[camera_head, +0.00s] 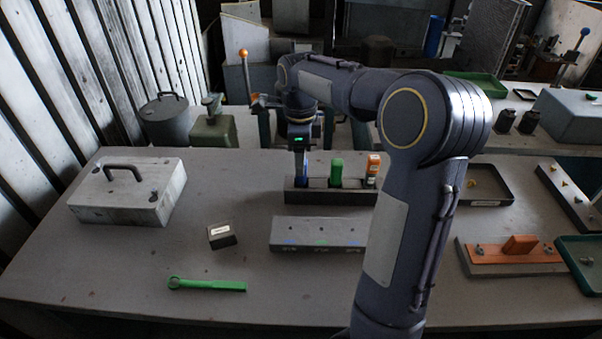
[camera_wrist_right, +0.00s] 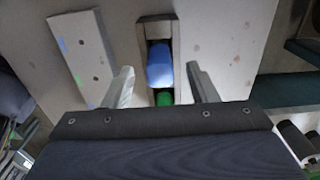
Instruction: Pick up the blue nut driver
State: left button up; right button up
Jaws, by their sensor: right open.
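The blue nut driver (camera_head: 302,183) stands at the left end of a dark rack (camera_head: 325,196), mostly hidden behind my right gripper in the head view. A green-handled driver (camera_head: 336,172) and an orange-and-white one (camera_head: 373,170) stand to its right in the same rack. My right gripper (camera_head: 301,160) points down over the blue nut driver. In the right wrist view the blue handle (camera_wrist_right: 160,66) shows from above, just beyond the open fingers (camera_wrist_right: 163,84) and roughly midway between their lines. No contact shows. The green handle (camera_wrist_right: 164,98) is partly hidden by the gripper body. My left gripper is out of view.
A grey block with colored marks (camera_head: 318,234) lies in front of the rack. A green wrench (camera_head: 207,285), a small black box (camera_head: 222,235) and a white case (camera_head: 128,190) lie to the left. Trays and an orange fixture (camera_head: 510,252) are at right.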

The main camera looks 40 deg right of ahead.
notch_tip(320, 180, down, 5)
jog(key=shift+s+r, duration=0.1)
jog(key=shift+r, duration=0.05)
grip_shut()
notch_tip(320, 180, up, 10)
jog(key=shift+r+p, duration=0.1)
jog(key=shift+p, duration=0.2)
dwell(0.5)
